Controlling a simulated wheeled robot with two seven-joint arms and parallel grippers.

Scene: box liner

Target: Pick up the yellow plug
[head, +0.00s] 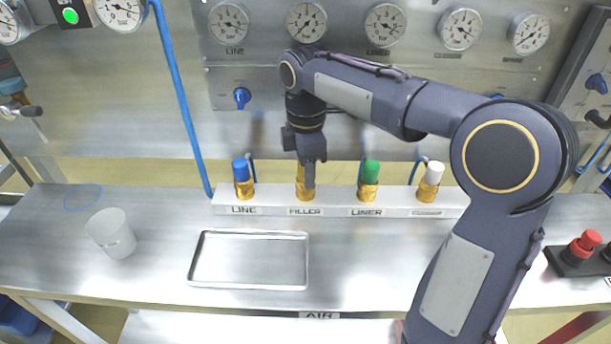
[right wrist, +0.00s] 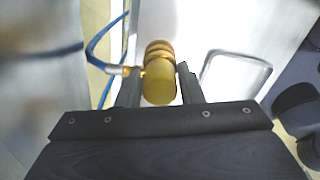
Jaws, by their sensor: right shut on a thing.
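The yellow plug (right wrist: 160,84) sits between the two dark fingers of my right gripper (head: 308,172) in the right wrist view. The gripper is shut on it. In the head view my right gripper points down over the brass fitting (head: 304,193) labelled FILLER and hides most of the plug. Brass rings (right wrist: 159,50) show right at the plug's far end in the right wrist view, and I see no gap between them. My left gripper is not in view.
Blue (head: 241,170), green (head: 370,171) and white (head: 433,172) plugs stand on fittings along the same bar. An empty metal tray (head: 250,284) lies in front. A blue hose (head: 178,85) runs down left of the bar.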

